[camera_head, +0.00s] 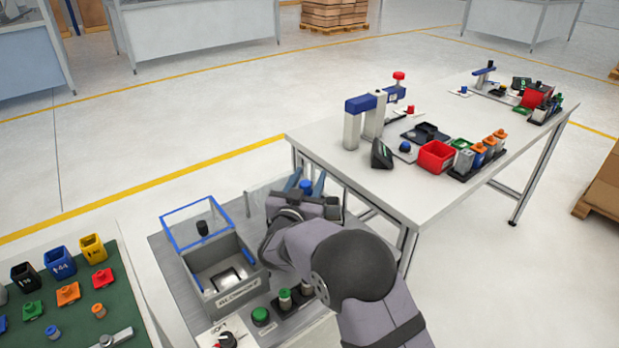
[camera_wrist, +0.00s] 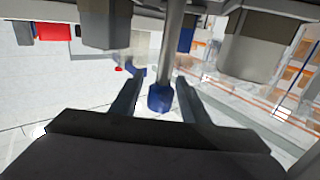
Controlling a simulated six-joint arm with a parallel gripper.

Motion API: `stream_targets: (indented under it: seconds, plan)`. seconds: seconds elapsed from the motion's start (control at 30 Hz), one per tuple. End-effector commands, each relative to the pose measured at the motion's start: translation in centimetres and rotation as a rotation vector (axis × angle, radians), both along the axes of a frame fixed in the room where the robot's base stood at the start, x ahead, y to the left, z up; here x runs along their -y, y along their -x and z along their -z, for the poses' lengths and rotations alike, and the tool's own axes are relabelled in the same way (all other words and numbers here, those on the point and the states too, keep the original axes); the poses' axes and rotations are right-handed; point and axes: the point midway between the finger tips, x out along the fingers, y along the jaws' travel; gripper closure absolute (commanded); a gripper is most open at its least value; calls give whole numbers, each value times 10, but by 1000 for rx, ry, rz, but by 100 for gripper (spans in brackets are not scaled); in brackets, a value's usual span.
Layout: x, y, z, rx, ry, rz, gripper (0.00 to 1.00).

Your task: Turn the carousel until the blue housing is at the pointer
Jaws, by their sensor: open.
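My gripper (camera_head: 306,178) is open, with its two fingers apart on either side of a blue knob-like piece (camera_head: 306,187). In the wrist view the fingers (camera_wrist: 158,95) flank this blue piece (camera_wrist: 160,98), which sits on the end of a grey rod (camera_wrist: 173,45). A gap shows beside the piece; I cannot tell whether a finger touches it. I cannot make out the carousel, its pointer or a clear blue housing; my arm and gripper cover part of the bench there.
A grey open box (camera_head: 222,290) with a raised blue-framed clear lid (camera_head: 197,222) stands left of my arm. A green button (camera_head: 261,317) is in front of it. A green mat (camera_head: 115,262) with bins and small parts lies left. A white table (camera_head: 300,137) stands behind right.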

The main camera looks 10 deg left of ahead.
Motion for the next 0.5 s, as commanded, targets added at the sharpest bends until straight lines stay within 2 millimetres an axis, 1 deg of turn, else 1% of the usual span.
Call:
stream_targets:
  seconds: [0.33, 0.5]
  plan:
    - [-7, 44, 1, 0, 2, -3, 59]
    - [-9, 61, 1, 0, 0, -2, 59]
